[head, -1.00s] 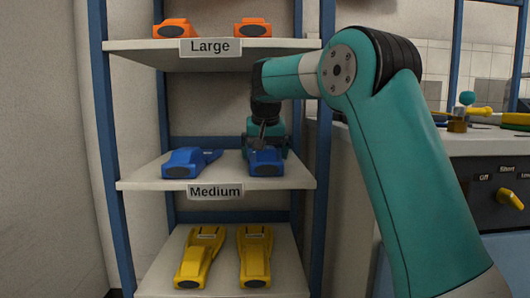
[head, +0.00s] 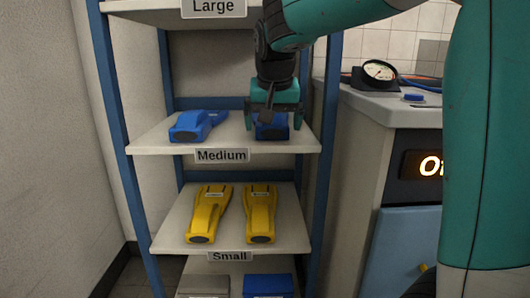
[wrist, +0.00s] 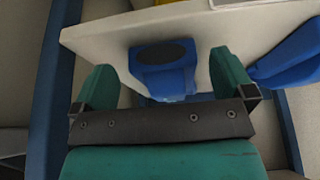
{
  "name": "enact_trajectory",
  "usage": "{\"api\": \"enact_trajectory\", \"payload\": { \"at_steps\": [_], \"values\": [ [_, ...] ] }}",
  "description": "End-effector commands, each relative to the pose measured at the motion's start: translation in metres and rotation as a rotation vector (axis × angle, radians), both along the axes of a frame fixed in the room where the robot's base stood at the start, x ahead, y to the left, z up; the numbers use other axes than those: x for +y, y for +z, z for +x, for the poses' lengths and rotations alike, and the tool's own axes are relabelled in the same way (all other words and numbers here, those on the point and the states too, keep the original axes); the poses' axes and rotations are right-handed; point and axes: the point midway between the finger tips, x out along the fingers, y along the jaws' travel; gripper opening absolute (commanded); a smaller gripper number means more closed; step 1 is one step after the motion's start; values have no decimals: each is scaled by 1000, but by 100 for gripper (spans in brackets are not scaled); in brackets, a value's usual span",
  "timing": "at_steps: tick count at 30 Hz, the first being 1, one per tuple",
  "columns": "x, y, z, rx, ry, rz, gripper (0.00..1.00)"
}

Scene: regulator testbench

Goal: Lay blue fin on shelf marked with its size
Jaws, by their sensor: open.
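Two blue fins lie on the shelf labelled Medium (head: 222,155). The left blue fin (head: 188,128) is in full view; it also shows at the right of the wrist view (wrist: 282,66). The right blue fin (head: 271,131) is below my gripper (head: 273,118), which hides part of it. In the wrist view this fin (wrist: 165,58) lies ahead of my gripper (wrist: 165,80), between the lines of its two fingers. The fingers are wide apart, with gaps showing beside the fin. I cannot tell the exact height of the fingers over the shelf.
Two yellow fins (head: 208,212) lie on the shelf labelled Small (head: 229,256), below. A shelf labelled Large (head: 213,7) is above. Blue rack posts (head: 325,100) stand close on both sides. A bench with a gauge (head: 379,70) is at the right. Grey and blue boxes (head: 268,285) sit at the bottom.

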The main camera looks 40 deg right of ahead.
Motion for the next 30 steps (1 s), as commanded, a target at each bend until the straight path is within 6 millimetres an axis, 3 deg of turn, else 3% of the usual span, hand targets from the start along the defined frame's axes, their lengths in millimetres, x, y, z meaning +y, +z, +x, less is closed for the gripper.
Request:
{"api": "enact_trajectory", "payload": {
  "at_steps": [5, 8, 12, 15, 18, 22, 30],
  "values": [
    [14, -7, -7, 15, 69, 6, 100],
    [55, -26, -30, 56, 272, 30, 100],
    [138, -68, -104, 130, 714, 116, 100],
    [180, -91, -163, 168, 973, 192, 100],
    [205, -104, -209, 191, 1149, 259, 100],
    [218, -111, -239, 203, 1252, 305, 100],
    [219, -111, -241, 205, 1261, 310, 100]
  ]
}}
